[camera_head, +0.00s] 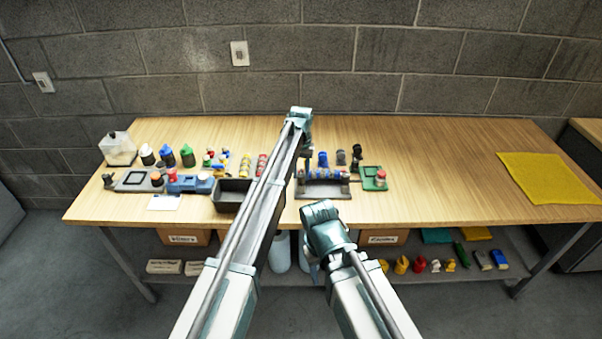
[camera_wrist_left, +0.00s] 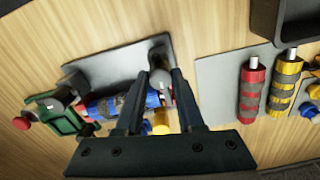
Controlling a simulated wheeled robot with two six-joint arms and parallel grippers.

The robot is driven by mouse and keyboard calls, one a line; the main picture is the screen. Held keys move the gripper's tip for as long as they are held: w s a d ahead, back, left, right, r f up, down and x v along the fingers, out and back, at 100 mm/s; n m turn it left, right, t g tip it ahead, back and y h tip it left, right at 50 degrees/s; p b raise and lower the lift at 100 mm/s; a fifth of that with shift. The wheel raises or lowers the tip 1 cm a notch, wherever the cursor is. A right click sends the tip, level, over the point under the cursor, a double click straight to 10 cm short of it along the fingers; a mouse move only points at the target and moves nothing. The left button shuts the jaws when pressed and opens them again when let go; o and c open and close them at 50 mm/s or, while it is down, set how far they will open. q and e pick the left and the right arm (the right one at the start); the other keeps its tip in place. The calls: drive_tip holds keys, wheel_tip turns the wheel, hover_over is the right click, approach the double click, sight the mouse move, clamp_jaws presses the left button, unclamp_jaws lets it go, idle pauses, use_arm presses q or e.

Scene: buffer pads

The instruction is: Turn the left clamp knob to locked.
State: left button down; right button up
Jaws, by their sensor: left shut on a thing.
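The clamp fixture is a grey plate (camera_wrist_left: 105,68) with a blue banded roller (camera_wrist_left: 125,103) lying along it. In the head view this blue roller (camera_head: 323,174) lies right of my left arm. My left gripper (camera_wrist_left: 158,76) is shut on the left clamp knob (camera_wrist_left: 161,80), a grey knob at the roller's end, with a finger on each side. The fingers hide part of the knob, and its setting cannot be read. In the head view my left gripper (camera_head: 304,158) is mostly hidden by its arm. The other clamp knob (camera_wrist_left: 76,86) is dark. My right gripper does not show clearly.
A green fixture with a red knob (camera_head: 380,176) stands right of the clamp fixture. A black bin (camera_head: 232,196) stands left of my left arm. Red (camera_wrist_left: 252,90) and yellow (camera_wrist_left: 284,86) rollers lie nearby. A yellow mat (camera_head: 549,178) lies far right; the table before it is clear.

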sight(301, 175)
use_arm(q)
drive_tip(key=c, duration=0.5)
unclamp_jaws()
drive_tip(key=shift+r, duration=0.1)
wheel_tip(301, 175, up, 14)
drive_tip(key=p, duration=1.3)
drive_tip(key=shift+f+p, duration=0.2)
drive_tip(key=shift+p, duration=0.2)
drive_tip(key=shift+m+y, duration=0.6)
drive_tip(key=shift+m, duration=0.3)
drive_tip(key=s+a, duration=0.2)
drive_tip(key=s, duration=1.1)
drive_tip(key=s+a+f+b, duration=0.1)
drive_tip(key=s+a, duration=0.1)
drive_tip(key=s, duration=1.1)
drive_tip(key=s+a+b, duration=0.1)
drive_tip(key=s+a, duration=0.1)
drive_tip(key=s, duration=1.1)
drive_tip(key=shift+f, duration=0.4)
